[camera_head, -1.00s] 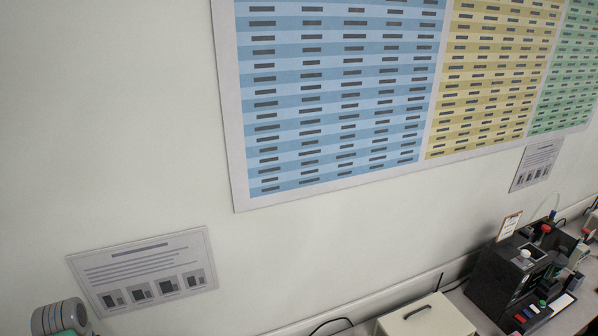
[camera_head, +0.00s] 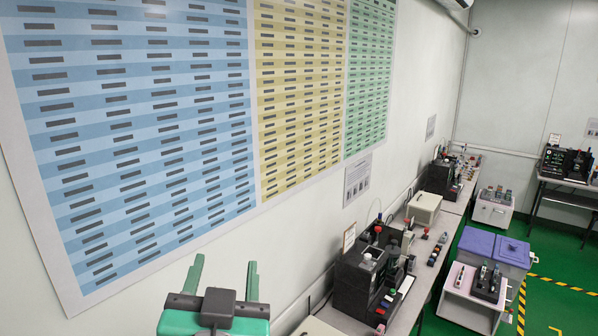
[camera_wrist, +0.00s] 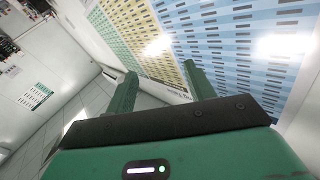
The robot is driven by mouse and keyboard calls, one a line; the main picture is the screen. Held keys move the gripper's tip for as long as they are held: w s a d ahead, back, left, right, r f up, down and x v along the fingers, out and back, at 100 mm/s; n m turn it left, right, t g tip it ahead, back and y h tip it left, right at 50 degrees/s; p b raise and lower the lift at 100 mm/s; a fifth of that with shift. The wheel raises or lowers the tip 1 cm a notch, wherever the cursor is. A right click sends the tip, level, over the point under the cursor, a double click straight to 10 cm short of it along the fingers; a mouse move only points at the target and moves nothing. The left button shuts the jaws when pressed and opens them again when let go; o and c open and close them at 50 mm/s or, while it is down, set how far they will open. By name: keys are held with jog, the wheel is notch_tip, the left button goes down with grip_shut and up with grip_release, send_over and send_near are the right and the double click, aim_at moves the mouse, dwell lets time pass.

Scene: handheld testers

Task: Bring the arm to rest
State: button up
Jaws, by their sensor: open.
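My gripper (camera_head: 222,280) is at the lower middle of the head view, raised in front of the wall chart, with its two green fingers pointing up. The fingers are apart with nothing between them. The wrist view also shows the gripper (camera_wrist: 160,88), its fingers spread and empty against the wall and chart. Most of my arm is out of view in the head view.
A large blue, yellow and green chart (camera_head: 258,110) hangs on the wall. A bench (camera_head: 415,290) along the wall carries black test machines (camera_head: 362,280) and a beige box (camera_head: 425,208). A purple-lidded bin (camera_head: 495,247) and white cart (camera_head: 470,303) stand on the green floor at right.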

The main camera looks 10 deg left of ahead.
jog(key=s+d+r+t+h, duration=0.2)
jog(key=s+d+r+t, duration=0.1)
jog(key=s+d+r, duration=0.3)
jog(key=s+d+r+t+h, duration=0.2)
jog(key=s+d+r, duration=0.4)
jog(key=d, duration=0.4)
jog(key=shift+s+d+r+m+t+h+p, duration=0.35)
jog(key=shift+r+t+h+p, duration=0.1)
jog(key=shift+r+t, duration=0.45)
notch_tip(320, 180, down, 44)
jog(key=b, duration=4.3)
jog(key=shift+d+r+h, duration=0.25)
jog(key=shift+d+h, duration=0.05)
jog(key=shift+h, duration=0.05)
